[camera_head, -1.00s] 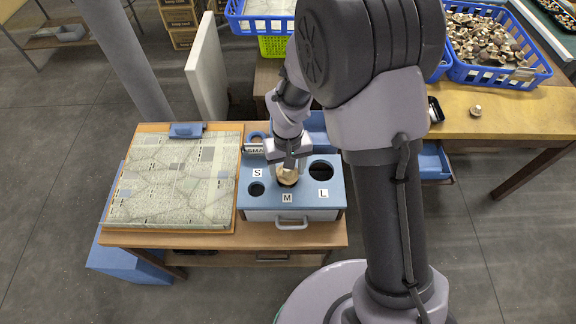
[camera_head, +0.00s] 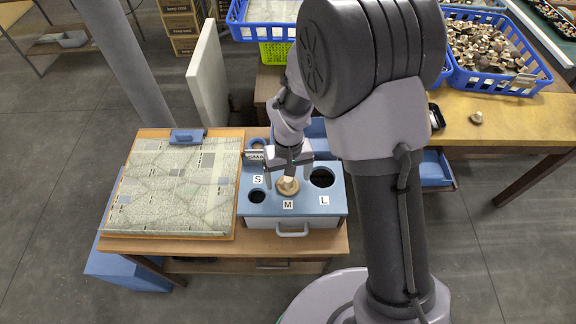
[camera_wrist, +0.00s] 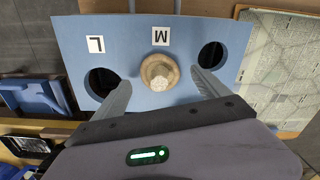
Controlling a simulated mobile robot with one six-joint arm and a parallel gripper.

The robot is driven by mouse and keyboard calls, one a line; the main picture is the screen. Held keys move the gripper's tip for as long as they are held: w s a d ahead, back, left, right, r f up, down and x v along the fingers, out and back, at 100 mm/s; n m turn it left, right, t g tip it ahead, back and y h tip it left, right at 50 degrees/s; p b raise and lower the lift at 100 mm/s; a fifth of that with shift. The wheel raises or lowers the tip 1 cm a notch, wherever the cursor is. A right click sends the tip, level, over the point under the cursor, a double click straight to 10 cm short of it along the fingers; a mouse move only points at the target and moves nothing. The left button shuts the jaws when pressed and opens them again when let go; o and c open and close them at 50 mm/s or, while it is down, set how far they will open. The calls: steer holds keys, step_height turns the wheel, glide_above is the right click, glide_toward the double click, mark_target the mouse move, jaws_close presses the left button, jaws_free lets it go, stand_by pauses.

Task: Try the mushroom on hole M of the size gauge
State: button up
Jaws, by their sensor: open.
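The mushroom (camera_head: 287,186), tan with a pale stem end facing up, lies at hole M of the blue size gauge (camera_head: 320,206). It covers the hole, so the hole itself is hidden. It also shows in the wrist view (camera_wrist: 159,72), just below the M label. My gripper (camera_head: 289,181) is over the gauge with its fingers spread. In the wrist view my gripper (camera_wrist: 160,92) is open, with a finger on each side of the mushroom and clear gaps between. Hole S (camera_head: 257,196) and hole L (camera_head: 322,178) are empty and dark.
A clipboard-like board with a patterned sheet (camera_head: 170,185) lies left of the gauge on the wooden table (camera_head: 200,245). A blue basket of mushrooms (camera_head: 540,80) stands at the back right. A single mushroom (camera_head: 476,118) lies on the yellow bench.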

step_height(320, 180, up, 17)
steer(key=p, duration=0.5)
steer(key=shift+d, duration=0.1)
steer(key=s+d+r+m+t+y+b, duration=0.1)
steer(key=s+d+r+m+t+b, duration=0.2)
steer(key=s, duration=0.5)
steer(key=s+d+r+m+t+b, duration=0.2)
steer(key=s+d+r+m+b, duration=0.1)
steer(key=s, duration=0.6)
step_height(320, 180, up, 3)
steer(key=shift+s+d+f+m+t+y+b, duration=0.2)
steer(key=shift+d+m+t+y+b, duration=0.25)
steer(key=shift+d, duration=0.65)
